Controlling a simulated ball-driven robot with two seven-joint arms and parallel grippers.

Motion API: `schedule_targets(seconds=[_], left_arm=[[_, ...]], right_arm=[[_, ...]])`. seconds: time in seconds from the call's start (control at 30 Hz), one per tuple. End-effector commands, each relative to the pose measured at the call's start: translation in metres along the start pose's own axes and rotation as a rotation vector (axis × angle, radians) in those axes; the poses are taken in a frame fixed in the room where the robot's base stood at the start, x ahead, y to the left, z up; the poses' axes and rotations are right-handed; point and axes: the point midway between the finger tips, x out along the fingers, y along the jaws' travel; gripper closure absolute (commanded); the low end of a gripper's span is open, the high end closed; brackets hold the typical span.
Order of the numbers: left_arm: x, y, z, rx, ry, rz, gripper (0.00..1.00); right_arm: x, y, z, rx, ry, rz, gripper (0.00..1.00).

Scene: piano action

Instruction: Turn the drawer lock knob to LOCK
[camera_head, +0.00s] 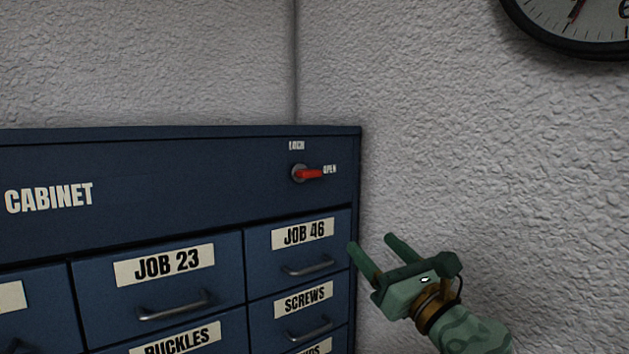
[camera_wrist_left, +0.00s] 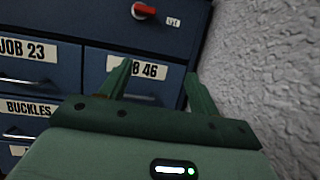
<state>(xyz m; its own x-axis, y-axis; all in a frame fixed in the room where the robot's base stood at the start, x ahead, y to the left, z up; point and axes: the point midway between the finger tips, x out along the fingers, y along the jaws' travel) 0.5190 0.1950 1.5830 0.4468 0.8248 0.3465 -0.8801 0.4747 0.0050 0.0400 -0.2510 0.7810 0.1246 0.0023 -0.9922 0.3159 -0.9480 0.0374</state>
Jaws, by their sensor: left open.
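The drawer lock knob (camera_head: 311,174) is a red lever on a round grey base, high on the right of the blue cabinet's top panel. Its lever points right, at the OPEN label (camera_head: 329,169); the LOCK label (camera_head: 296,145) is above it. It also shows at the top of the left wrist view (camera_wrist_left: 144,11). My left gripper (camera_head: 371,242) is green, open and empty, below and right of the knob and apart from it. In the left wrist view its two fingers (camera_wrist_left: 160,70) stand spread before the JOB 46 drawer. My right gripper is not in view.
The cabinet (camera_head: 150,160) has labelled drawers with protruding metal handles, such as the JOB 46 handle (camera_head: 307,267) below the knob. A rough grey wall (camera_head: 480,150) is on the right, with a clock (camera_head: 580,30) high up. The panel around the knob is clear.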

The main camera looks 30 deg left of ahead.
Motion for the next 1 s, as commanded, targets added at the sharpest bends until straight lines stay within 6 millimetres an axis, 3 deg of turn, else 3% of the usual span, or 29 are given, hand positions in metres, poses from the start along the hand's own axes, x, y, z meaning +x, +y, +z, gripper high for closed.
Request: schedule_targets(seconds=[0.03, 0.17, 0.37, 0.7, 1.0], left_arm=[[0.003, 0.01, 0.023, 0.008, -0.019, 0.038, 0.38], [0.008, 0.025, 0.046, 0.031, -0.04, 0.097, 0.38], [0.04, 0.029, 0.05, 0.036, -0.043, 0.103, 0.38], [0.125, 0.037, 0.054, 0.038, -0.042, 0.101, 0.38], [0.163, 0.04, 0.051, 0.036, -0.039, 0.098, 0.38]], right_arm=[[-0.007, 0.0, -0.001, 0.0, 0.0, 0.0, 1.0], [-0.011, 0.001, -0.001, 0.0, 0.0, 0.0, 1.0], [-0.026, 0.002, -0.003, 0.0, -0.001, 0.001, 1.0], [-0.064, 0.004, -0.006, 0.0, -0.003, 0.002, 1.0], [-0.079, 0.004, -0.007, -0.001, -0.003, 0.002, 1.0]])
